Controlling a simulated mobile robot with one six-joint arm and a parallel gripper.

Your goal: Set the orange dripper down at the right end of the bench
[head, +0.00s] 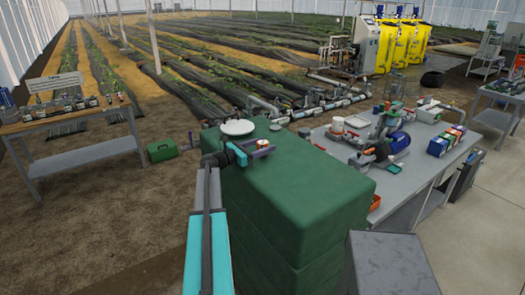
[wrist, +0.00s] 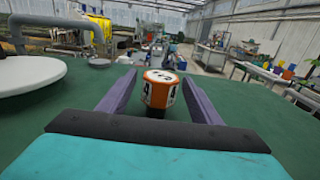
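The orange dripper (wrist: 160,92) is a small round piece with an orange rim, white panels with black marks and a dark lower part. It shows over the green tank top (wrist: 225,160) in the wrist view; I cannot tell if it touches it. In the head view the dripper (head: 263,143) is small, at my fingers. My gripper (wrist: 158,90) has its two purple fingers apart on either side of the dripper, with gaps visible on both sides. My gripper (head: 262,150) is low over the tank in the head view. A grey bench (head: 398,184) stands right of the tank.
A round white lid (head: 237,127) lies on the tank left of my gripper. The grey bench carries a blue motor pump (head: 396,143) and coloured boxes (head: 445,141). A wooden-topped bench (head: 68,116) stands far left, and a green toolbox (head: 162,150) is on the ground.

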